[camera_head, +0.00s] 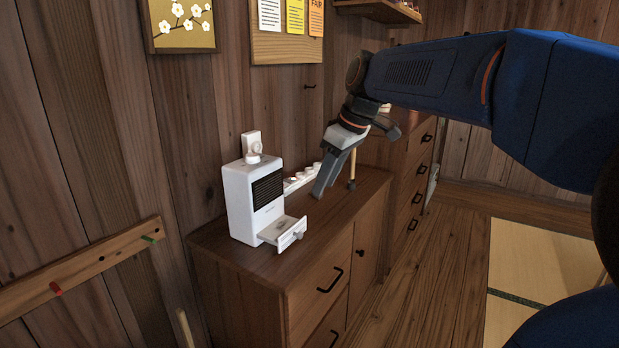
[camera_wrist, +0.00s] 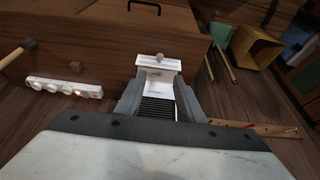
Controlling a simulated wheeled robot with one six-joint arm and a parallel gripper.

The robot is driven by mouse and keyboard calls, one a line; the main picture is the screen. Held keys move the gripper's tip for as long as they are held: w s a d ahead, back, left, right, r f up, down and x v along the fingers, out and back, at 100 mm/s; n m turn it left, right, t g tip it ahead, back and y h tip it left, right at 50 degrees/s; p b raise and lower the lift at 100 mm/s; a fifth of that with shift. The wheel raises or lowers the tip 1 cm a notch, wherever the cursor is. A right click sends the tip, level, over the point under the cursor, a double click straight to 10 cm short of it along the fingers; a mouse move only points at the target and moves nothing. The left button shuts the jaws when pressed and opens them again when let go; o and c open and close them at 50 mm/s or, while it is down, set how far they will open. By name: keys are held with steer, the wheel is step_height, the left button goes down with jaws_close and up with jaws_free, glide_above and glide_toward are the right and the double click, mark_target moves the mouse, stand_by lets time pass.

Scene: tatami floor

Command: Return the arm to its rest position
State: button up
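My gripper (camera_head: 326,186) hangs at the end of my blue arm, above the wooden cabinet and to the right of a white appliance (camera_head: 240,200). In the wrist view my gripper (camera_wrist: 158,92) shows its two grey fingers apart with nothing held between them. The white appliance (camera_wrist: 154,108) appears beyond the gap, clear of the fingers. Its small front drawer (camera_head: 284,231) is pulled out; the drawer also shows in the wrist view (camera_wrist: 158,64). The arm is stretched out over the cabinet from the right.
The wooden cabinet (camera_head: 270,277) stands against the plank wall. A white power strip (camera_head: 302,178) and an upright stick (camera_head: 352,167) are near the gripper. A chest of drawers (camera_head: 414,182) is behind. The wrist view shows a green bin (camera_wrist: 219,35) and a yellow bin (camera_wrist: 262,46). Floor at right is clear.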

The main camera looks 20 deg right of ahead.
steer(key=s+a+f+m+t+h, duration=0.1)
steer(key=s+f+m, duration=0.6)
steer(key=s+f, duration=1.2)
steer(key=s+h, duration=0.1)
steer(key=s, duration=0.2)
steer(key=shift+s+h, duration=0.3)
steer(key=shift+s, duration=0.1)
